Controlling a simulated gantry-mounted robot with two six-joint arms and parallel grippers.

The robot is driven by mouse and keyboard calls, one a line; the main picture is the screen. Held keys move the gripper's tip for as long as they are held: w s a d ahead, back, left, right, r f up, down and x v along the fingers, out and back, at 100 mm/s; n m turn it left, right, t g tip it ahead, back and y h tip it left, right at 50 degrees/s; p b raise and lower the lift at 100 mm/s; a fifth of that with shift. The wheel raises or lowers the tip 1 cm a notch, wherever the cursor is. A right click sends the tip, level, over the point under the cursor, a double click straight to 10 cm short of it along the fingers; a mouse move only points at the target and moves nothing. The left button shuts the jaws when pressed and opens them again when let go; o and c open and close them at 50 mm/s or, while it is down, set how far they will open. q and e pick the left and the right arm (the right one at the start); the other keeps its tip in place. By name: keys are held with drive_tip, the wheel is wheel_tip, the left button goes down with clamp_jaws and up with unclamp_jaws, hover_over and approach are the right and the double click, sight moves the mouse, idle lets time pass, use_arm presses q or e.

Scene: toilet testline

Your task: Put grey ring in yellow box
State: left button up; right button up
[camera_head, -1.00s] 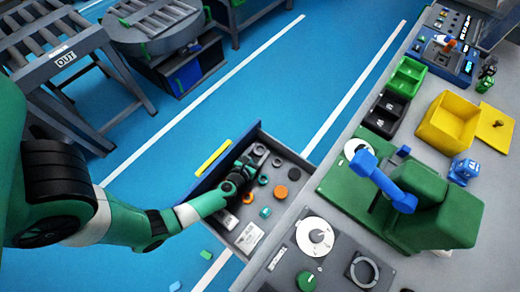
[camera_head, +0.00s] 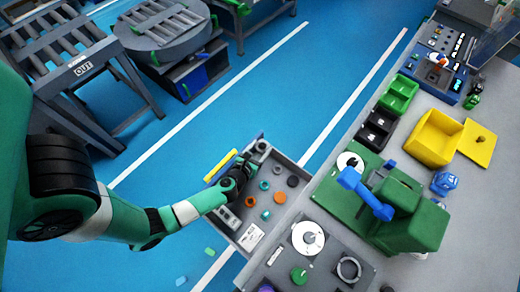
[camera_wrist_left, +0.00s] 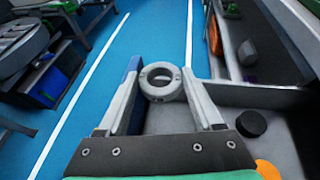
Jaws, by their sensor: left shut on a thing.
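The grey ring (camera_wrist_left: 160,82) is held between the two fingertips of my left gripper in the left wrist view. My left gripper (camera_head: 258,149) is shut on it in the head view, over the far end of the open grey drawer (camera_head: 278,157). The ring shows there as a small grey circle (camera_head: 261,146). In the wrist view it appears above the drawer's edge with blue floor behind. The yellow box (camera_head: 433,138) stands open on the bench at the right, well apart from the gripper. My right gripper is not in view.
The drawer holds several small round parts, including a black one (camera_head: 292,181) and an orange one (camera_head: 279,197). Green (camera_head: 398,95) and black bins (camera_head: 376,129) stand left of the yellow box. A green fixture with a blue handle (camera_head: 365,193) stands nearer on the bench.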

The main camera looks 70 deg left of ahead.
sight(260, 150)
use_arm(q)
wheel_tip(260, 150, up, 6)
drive_tip(key=p, duration=0.3)
drive_tip(key=shift+r, duration=0.2)
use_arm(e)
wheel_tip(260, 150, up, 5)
